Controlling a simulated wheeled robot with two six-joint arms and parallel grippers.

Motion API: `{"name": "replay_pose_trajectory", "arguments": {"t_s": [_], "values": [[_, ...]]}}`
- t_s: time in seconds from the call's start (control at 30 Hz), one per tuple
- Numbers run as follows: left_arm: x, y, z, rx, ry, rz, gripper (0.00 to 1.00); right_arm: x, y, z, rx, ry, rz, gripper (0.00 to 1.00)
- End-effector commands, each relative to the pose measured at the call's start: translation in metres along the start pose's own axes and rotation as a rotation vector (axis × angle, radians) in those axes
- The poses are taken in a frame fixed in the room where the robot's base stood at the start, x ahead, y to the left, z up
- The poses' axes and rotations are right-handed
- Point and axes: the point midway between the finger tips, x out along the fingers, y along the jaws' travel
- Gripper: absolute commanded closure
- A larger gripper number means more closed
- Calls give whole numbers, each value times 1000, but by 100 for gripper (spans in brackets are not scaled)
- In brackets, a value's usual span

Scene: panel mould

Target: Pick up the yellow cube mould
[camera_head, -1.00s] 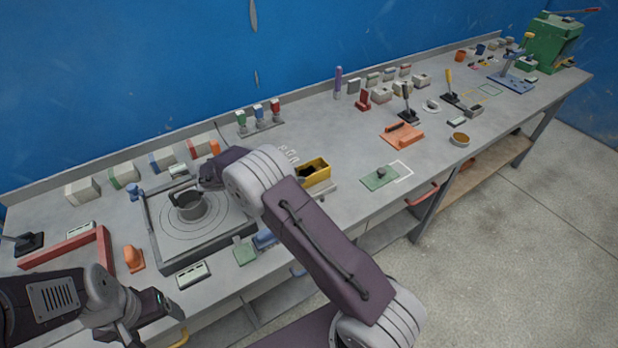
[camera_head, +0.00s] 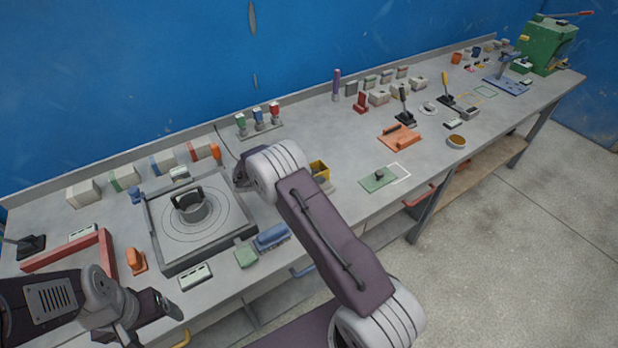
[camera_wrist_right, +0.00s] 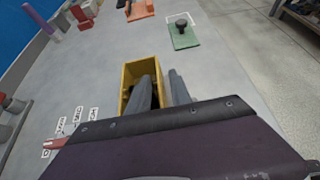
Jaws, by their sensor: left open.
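The yellow cube mould (camera_wrist_right: 128,75) is an open-topped box on the bench in the right wrist view. Its inside is dark. In the head view the yellow cube mould (camera_head: 321,169) is partly hidden behind my right arm. My right gripper (camera_wrist_right: 163,84) is at the mould: one grey finger reaches into its opening and the other is just beyond its right wall. Whether the fingers press on the wall cannot be told. In the head view the right fingers are hidden. My left gripper (camera_head: 160,308) is open and empty by the bench's front edge.
A blue brush (camera_head: 272,237) is near the front edge. A green plate with a knob (camera_head: 379,180) and an orange float (camera_head: 401,138) lie to the right.

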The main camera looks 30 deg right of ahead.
Motion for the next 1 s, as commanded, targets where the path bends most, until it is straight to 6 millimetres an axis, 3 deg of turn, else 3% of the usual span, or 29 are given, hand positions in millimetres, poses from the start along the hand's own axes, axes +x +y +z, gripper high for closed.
{"name": "replay_pose_trajectory", "arguments": {"t_s": [0.03, 0.07, 1.0], "values": [[0, 0, 0, 0, 0, 0, 20, 0, 0, 0, 0, 0, 0, 92], [0, 0, 0, 0, 0, 0, 20, 0, 0, 0, 0, 0, 0, 100], [0, 0, 0, 0, 0, 0, 20, -1, 0, 0, 1, 0, 1, 100]]}}
